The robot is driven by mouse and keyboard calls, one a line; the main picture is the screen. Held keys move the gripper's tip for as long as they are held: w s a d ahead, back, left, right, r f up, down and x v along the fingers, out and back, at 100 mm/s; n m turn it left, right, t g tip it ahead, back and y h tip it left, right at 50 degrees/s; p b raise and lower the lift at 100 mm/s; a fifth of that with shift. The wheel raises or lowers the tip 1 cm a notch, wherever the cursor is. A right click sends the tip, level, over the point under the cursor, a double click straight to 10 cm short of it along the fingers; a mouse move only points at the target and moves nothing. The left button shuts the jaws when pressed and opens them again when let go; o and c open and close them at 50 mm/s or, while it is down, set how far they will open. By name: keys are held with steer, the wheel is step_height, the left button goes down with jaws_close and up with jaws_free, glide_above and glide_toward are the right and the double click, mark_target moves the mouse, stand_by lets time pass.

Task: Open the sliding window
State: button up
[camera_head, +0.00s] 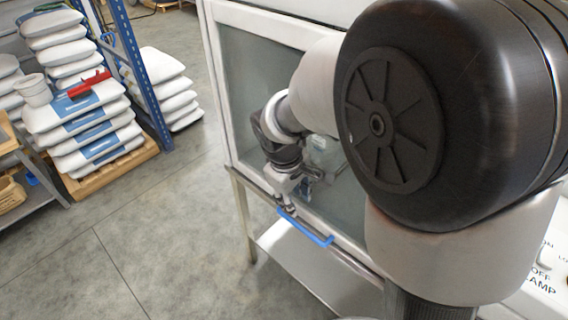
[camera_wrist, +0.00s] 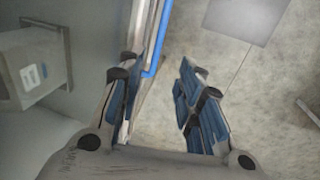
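The sliding window (camera_head: 245,95) is a grey glass pane in a white frame on the front of a cabinet. Its pane reaches down to the bottom rail, and it looks shut. A blue bar handle (camera_head: 305,228) runs along the lower edge; it also shows in the wrist view (camera_wrist: 158,40), beside the pale frame edge. My gripper (camera_head: 287,198) is at the left end of the handle, close in front of the glass. In the wrist view my gripper (camera_wrist: 160,75) has its fingers apart, with the handle beyond and nearer the left finger. I cannot tell whether they touch.
A pale box (camera_wrist: 35,70) with a label shows on the glass side in the wrist view. A metal shelf (camera_head: 300,262) juts out under the window. Stacked sacks (camera_head: 95,125) on a pallet and a blue rack post (camera_head: 140,75) stand left. The floor between is clear.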

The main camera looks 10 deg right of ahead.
mark_target(301, 227)
steer(key=d+f+b, duration=0.1)
steer(key=f+b, duration=0.1)
steer(key=f, duration=0.3)
steer(key=w+f+b, duration=0.1)
steer(key=f, duration=0.4)
steer(key=d+f+b, duration=0.1)
steer(key=f+b, duration=0.1)
steer(key=f, duration=0.4)
steer(key=shift+w+d+b, duration=0.3)
steer(key=shift+w, duration=0.05)
steer(key=shift+c, duration=0.4)
jaws_close()
steer(key=shift+r, duration=0.1)
